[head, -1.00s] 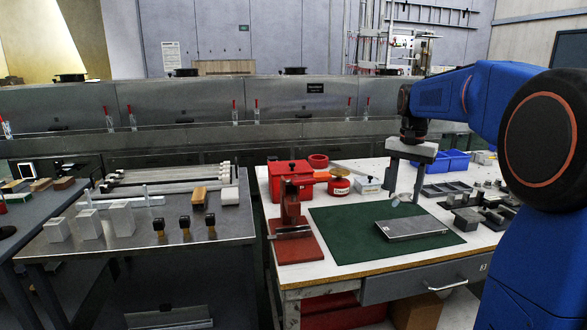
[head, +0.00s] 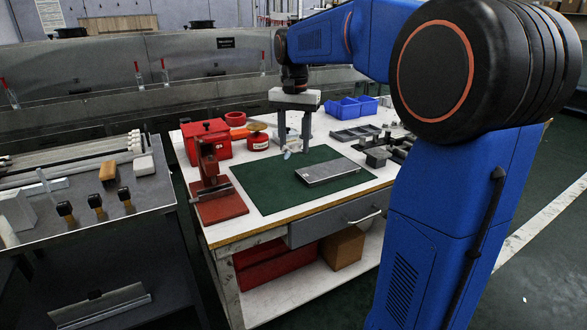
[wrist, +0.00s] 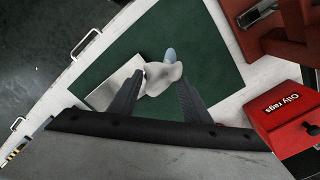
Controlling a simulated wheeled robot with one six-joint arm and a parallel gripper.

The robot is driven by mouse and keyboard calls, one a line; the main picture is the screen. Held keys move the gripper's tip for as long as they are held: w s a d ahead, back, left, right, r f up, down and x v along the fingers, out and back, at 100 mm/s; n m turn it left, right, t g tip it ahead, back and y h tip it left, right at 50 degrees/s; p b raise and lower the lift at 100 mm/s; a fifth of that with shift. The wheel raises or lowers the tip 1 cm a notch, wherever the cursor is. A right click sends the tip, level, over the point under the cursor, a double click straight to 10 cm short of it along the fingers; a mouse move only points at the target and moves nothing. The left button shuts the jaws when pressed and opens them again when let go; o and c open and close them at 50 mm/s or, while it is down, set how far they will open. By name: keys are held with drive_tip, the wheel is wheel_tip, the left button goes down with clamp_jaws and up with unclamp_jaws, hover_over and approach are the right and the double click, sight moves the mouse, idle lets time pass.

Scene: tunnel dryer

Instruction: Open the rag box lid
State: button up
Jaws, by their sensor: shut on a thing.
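The rag box (head: 207,142) is a red box at the back left of the white worktable. It also shows at the right of the wrist view (wrist: 285,118), labelled "Oily rags". Its lid looks closed in the head view. My gripper (head: 294,150) is above the green mat, to the right of the box and apart from it. In the wrist view my gripper (wrist: 160,90) is shut on a crumpled pale rag (wrist: 163,76) with a blue-grey end, which hangs between the fingers.
A metal plate (head: 328,172) lies on the green mat (head: 262,190). A red stand with a lever (head: 217,195) stands in front of the box. A red tin (head: 258,141) is between box and gripper. Blue bins (head: 350,108) and dark metal parts are to the right.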

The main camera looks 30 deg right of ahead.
sight(286, 186)
drive_tip(key=shift+s+a, duration=0.2)
drive_tip(key=shift+a, duration=1.05)
drive_tip(key=shift+s+a+f, duration=0.1)
drive_tip(key=shift+a+f, duration=0.1)
drive_tip(key=shift+f, duration=4.75)
drive_tip(key=o, duration=1)
drive_tip(key=shift+f, duration=0.1)
drive_tip(key=shift+c, duration=0.2)
wheel_tip(286, 186, up, 12)
drive_tip(key=shift+r, duration=0.15)
